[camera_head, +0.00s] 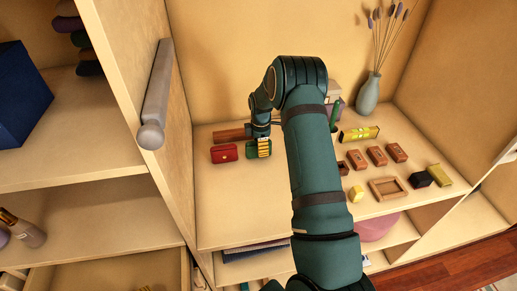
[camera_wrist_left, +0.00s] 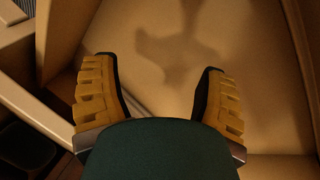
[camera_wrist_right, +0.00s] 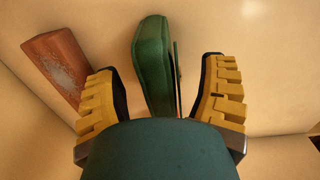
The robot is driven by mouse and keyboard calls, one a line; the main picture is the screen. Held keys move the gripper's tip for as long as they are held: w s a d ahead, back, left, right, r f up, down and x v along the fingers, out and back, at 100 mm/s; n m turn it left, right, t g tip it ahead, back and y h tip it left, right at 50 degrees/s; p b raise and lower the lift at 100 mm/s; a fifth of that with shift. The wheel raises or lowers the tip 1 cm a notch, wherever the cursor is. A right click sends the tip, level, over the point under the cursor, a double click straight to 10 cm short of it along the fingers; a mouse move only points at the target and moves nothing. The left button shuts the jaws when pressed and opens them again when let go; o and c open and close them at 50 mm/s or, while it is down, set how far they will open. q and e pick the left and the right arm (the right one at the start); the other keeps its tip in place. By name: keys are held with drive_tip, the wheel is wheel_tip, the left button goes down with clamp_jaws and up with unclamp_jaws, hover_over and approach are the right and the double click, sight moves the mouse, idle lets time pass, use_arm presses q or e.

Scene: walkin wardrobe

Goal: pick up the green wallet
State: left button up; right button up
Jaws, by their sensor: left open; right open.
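The green wallet (camera_wrist_right: 151,66) stands on the pale shelf, narrow side toward the right wrist camera. It is between the open fingers of my right gripper (camera_wrist_right: 161,72), closer to the left finger, with the lower part hidden by the gripper body.
A red purse (camera_head: 224,153) stands just left of my right gripper. A reddish-brown block (camera_wrist_right: 56,66) lies close to the wallet. Small brown boxes (camera_head: 376,156), an open wooden frame (camera_head: 388,188) and a grey vase (camera_head: 367,95) are to the right. The shelf front left is clear.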

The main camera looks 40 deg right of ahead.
drive_tip(key=shift+w+f, duration=0.1)
drive_tip(key=shift+f, duration=1.25)
clamp_jaws()
